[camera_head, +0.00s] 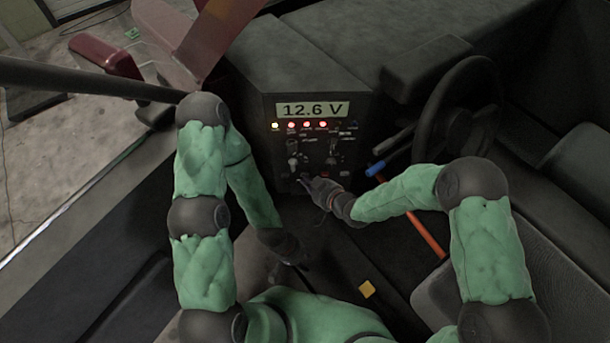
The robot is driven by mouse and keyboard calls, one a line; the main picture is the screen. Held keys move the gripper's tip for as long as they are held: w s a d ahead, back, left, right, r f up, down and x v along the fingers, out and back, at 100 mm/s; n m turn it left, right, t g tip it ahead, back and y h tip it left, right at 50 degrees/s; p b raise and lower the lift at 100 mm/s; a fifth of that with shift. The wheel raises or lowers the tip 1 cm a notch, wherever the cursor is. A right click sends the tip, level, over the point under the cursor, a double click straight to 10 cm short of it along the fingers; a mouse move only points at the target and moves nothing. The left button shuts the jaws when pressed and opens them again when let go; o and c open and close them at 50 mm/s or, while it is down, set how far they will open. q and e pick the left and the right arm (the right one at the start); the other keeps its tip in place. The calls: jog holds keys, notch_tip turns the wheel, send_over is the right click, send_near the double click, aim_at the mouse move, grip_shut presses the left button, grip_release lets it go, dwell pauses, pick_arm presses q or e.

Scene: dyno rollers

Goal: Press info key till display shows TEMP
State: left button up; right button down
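A dark control box (256,98) stands in the middle of the vehicle cabin. Its display (312,109) reads "12.6 V". Below the display is a row of small lights, one yellowish and several red, then switches and keys; their labels are too small to read, so I cannot tell which one is the info key. My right gripper (309,182) is at the lower edge of the box's front panel, close to or touching it; its finger state is unclear. My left gripper (301,270) hangs low, below the box, and its dark fingers are hard to make out.
A steering wheel (455,105) and a dark seat (500,265) are on the right. A red bar with a blue end (425,232) lies behind my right arm. A red object (105,55) is at upper left.

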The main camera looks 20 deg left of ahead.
jog(key=shift+w, duration=0.15)
dwell(0.3)
jog(key=shift+s+d, duration=0.2)
jog(key=shift+s, duration=0.5)
jog(key=shift+s, duration=0.15)
jog(key=s, duration=0.1)
jog(key=s+d, duration=0.1)
jog(key=s, duration=0.2)
jog(key=shift+s+d+p, duration=0.25)
jog(key=shift+p, duration=0.15)
dwell(0.6)
